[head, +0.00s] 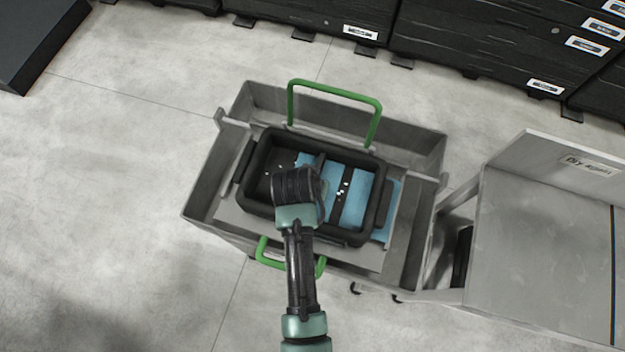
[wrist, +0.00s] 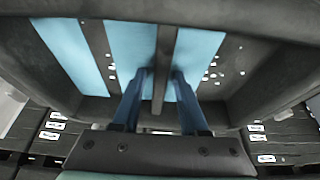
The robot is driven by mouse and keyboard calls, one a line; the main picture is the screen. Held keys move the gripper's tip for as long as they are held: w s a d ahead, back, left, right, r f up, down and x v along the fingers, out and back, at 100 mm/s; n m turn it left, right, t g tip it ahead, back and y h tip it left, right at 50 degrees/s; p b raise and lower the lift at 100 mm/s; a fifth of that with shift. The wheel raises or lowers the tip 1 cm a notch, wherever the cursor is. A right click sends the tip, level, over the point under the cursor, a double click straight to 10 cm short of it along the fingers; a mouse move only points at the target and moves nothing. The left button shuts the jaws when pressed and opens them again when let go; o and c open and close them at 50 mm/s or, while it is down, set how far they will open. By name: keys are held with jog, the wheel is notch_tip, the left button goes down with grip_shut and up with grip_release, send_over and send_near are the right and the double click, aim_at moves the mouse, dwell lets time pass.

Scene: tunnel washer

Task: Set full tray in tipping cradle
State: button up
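The black tray (head: 262,152) lies level in the head view, inside the outline of a grey metal cradle (head: 232,212) with green handles (head: 378,120). I cannot tell whether the tray rests on the cradle or hangs just above it. Small white pieces lie in the tray, with light blue areas between its dark strips. My gripper (wrist: 161,73) points down into the tray. Its blue fingers stand on both sides of the tray's dark middle bar (wrist: 165,45), seemingly touching it. In the head view my wrist hides the fingertips.
A grey bench (head: 540,235) with a labelled back panel (head: 575,160) stands close on the right. Black labelled cases (head: 330,20) line the back. A dark block (head: 35,45) is at the upper left. The floor (head: 110,200) on the left is clear.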

jog(key=shift+o, duration=0.2)
jog(key=shift+r, duration=0.15)
jog(key=v, duration=1.2)
jog(key=w+r+n+t, duration=0.1)
jog(key=w+r+t, duration=0.35)
jog(key=r, duration=0.55)
jog(key=w+r+t+y, duration=0.1)
jog(key=w+r+t, duration=0.3)
jog(key=r, duration=0.7)
jog(key=w+r+n+t, duration=0.1)
jog(key=w+r+t, duration=0.2)
jog(key=w+r, duration=0.5)
jog(key=s+r+t, duration=0.3)
jog(key=s+r, duration=0.1)
jog(key=r, duration=0.7)
jog(key=s+d+r+n+t, duration=0.1)
jog(key=s+r+t, duration=0.3)
jog(key=r, duration=0.7)
jog(key=s+r+t, duration=0.4)
jog(key=s+r, duration=0.1)
jog(key=r, duration=0.6)
jog(key=shift+s+d+n, duration=0.25)
jog(key=shift+s+n, duration=0.05)
jog(key=shift+s, duration=0.05)
jog(key=shift+t, duration=0.25)
